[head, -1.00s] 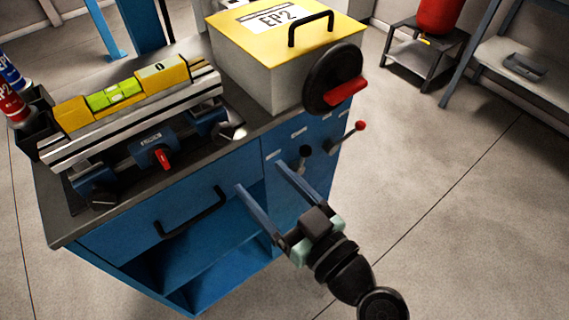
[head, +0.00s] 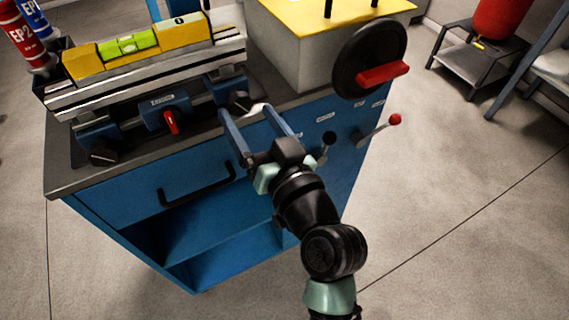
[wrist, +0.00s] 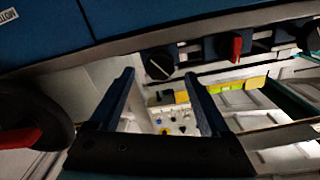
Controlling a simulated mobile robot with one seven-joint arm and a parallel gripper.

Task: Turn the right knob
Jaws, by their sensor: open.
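The right knob (head: 239,102) is a dark round knob at the right end of the blue fixture on the bench. In the wrist view it is black with a white diagonal line (wrist: 158,64) and appears between and just beyond my fingertips. My gripper (head: 245,112) is open and empty, its two long blue fingers pointing at the knob. In the wrist view, my gripper (wrist: 159,75) shows a wide gap between the fingers. I cannot tell whether either finger touches the knob. A dark left knob (head: 103,155) and a middle red-handled switch (head: 171,121) sit on the same fixture.
A black handwheel with a red handle (head: 382,73) is right of the knob. A red-tipped lever (head: 394,119) and a black-tipped lever (head: 329,138) project from the blue cabinet front. A yellow level (head: 130,44) lies on the rail above the fixture.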

